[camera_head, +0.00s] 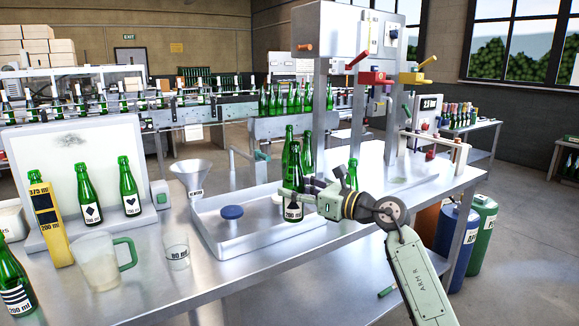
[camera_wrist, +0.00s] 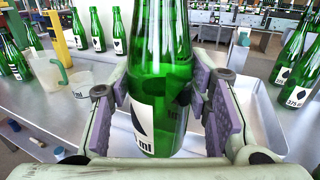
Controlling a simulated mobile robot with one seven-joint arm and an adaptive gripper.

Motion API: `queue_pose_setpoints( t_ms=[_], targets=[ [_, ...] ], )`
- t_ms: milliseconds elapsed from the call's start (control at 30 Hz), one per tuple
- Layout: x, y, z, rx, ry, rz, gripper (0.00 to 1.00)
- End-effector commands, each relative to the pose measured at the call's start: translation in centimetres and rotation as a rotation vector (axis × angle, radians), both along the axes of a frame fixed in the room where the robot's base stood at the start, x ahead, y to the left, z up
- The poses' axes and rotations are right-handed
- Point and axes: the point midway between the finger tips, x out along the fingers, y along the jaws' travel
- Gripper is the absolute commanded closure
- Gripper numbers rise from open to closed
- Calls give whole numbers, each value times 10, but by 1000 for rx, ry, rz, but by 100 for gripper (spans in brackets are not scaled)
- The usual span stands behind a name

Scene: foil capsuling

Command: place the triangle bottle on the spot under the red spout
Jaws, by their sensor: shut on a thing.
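A green bottle (camera_head: 294,178) stands upright in my gripper (camera_head: 312,196), near the right end of the shallow tray. In the wrist view the same bottle (camera_wrist: 160,60) fills the middle, between the purple pads of my gripper (camera_wrist: 165,105). The red spout (camera_head: 375,78) is on the grey filling machine, right of and above the held bottle. The spot under it is not clearly visible in the head view, with my gripper and bottles in front.
The tray (camera_head: 215,240) holds a blue disc (camera_head: 231,212). Green bottles (camera_head: 307,152) stand behind my gripper, and another (camera_head: 352,173) stands to its right. A yellow spout (camera_head: 413,78) is right of the red one. A jug (camera_head: 96,262) and beaker (camera_head: 177,256) stand at left.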

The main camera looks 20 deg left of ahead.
Motion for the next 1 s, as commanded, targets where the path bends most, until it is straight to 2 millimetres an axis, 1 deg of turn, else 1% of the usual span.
queue_pose_setpoints(
  t_ms=[33,167,200,267,300,400,500,600,700,1000],
  targets=[
    [-4,-12,-18,4,2,-41,91],
    [-15,-39,-78,9,5,-181,91],
    [-18,-49,-99,12,7,-231,91],
    [-24,-62,-128,14,7,-301,91],
    [-26,-70,-146,14,8,-345,91],
    [-33,-87,-185,14,9,-440,91],
    [-38,-103,-220,16,10,-523,91],
    [-43,-116,-249,16,9,-596,91],
    [-47,-128,-274,15,8,-655,91],
    [-52,-141,-305,12,1,-728,91]
  ],
)
